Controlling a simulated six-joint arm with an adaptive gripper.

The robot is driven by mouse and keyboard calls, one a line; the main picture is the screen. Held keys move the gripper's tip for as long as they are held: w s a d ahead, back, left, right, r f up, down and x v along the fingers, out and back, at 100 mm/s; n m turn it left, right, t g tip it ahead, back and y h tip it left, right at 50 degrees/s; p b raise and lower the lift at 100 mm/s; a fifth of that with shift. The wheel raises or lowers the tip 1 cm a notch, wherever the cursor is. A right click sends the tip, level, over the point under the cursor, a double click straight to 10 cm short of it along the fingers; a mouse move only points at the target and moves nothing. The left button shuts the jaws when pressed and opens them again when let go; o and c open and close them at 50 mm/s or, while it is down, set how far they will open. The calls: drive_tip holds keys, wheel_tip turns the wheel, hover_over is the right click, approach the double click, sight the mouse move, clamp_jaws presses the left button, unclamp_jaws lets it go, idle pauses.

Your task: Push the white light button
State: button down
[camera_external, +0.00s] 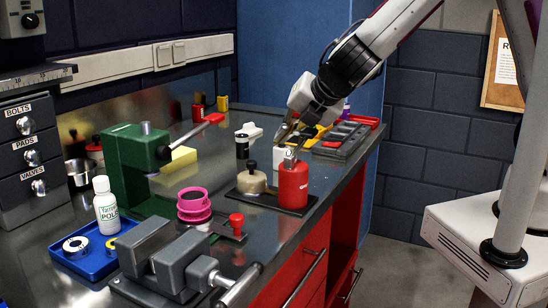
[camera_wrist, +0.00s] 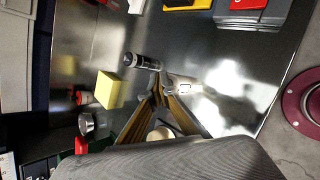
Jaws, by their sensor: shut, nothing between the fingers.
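A pair of pale switch plates (camera_external: 171,52) sits on the back wall above the bench, at the upper left in the external view. A small white block (camera_external: 280,158) stands on the bench just below my gripper (camera_external: 291,133), partly hidden behind the red canister. I cannot tell from its face whether it is a button. In the wrist view, a small white object (camera_wrist: 186,88) lies just right of my fingertips (camera_wrist: 158,92). My gripper is shut and empty, pointing down over the middle of the bench, well away from the wall plates.
A red canister (camera_external: 293,186) and a beige jar (camera_external: 251,181) stand close below my gripper. A grey tray (camera_external: 340,140) lies right. Some bare bench lies behind.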

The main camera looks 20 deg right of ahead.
sight(284, 146)
drive_tip(key=shift+r, duration=0.55)
drive_tip(key=shift+r, duration=0.15)
drive_tip(key=shift+r, duration=2.85)
